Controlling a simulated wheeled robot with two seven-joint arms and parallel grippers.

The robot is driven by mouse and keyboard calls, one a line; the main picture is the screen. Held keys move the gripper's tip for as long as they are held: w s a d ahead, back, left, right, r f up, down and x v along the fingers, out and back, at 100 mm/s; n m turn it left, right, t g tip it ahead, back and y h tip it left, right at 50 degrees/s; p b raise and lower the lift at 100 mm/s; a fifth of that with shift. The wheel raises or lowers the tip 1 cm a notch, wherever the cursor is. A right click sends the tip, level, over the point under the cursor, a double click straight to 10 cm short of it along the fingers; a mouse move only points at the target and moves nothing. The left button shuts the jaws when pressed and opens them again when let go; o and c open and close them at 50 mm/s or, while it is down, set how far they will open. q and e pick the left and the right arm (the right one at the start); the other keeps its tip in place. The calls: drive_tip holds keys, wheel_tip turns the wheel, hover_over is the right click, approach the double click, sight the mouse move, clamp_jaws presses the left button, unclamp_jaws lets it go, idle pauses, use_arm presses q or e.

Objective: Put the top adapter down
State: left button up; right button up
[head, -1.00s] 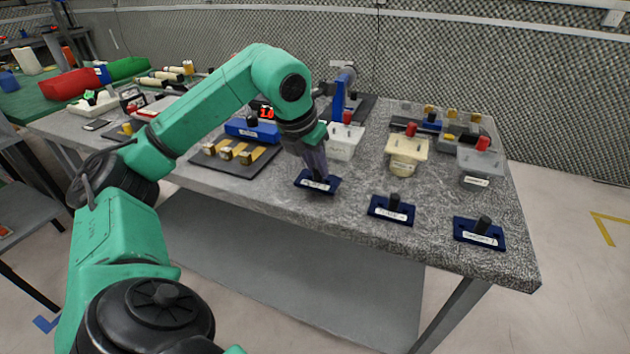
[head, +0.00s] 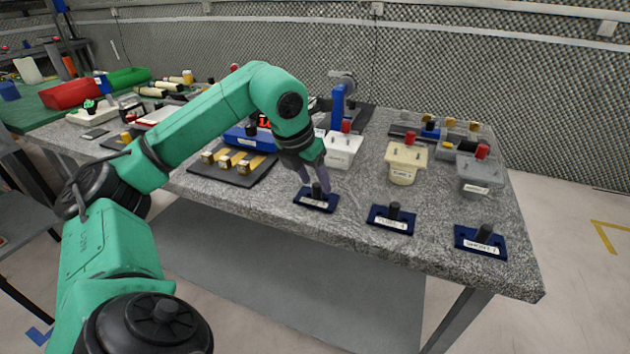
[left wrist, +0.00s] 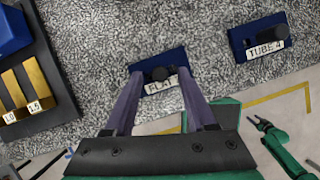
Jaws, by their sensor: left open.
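The top adapter, a dark blue plate with a black knob and a white label that reads "FLAT", lies on the grey speckled table in the head view (head: 328,206) and in the left wrist view (left wrist: 172,56). My left gripper (head: 314,184) is open above it, its two purplish fingers on either side of the knob, with gaps showing in the left wrist view (left wrist: 160,78). The fingers partly cover the plate. What seems to be my right gripper (left wrist: 264,124) is small at the right of the left wrist view, away from the table; its jaws are unclear.
A "TUBE 4" adapter (head: 378,221) and a third adapter (head: 466,245) lie to the right along the front edge. White (head: 343,150), cream (head: 407,160) and grey (head: 481,175) containers stand behind. A black tray with brass blocks (head: 216,174) is at the left.

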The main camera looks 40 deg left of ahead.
use_arm(q)
drive_tip(key=p+v, duration=0.2)
drive_tip(key=v, duration=0.9)
drive_tip(key=shift+p, duration=0.4)
drive_tip(key=shift+s, duration=0.1)
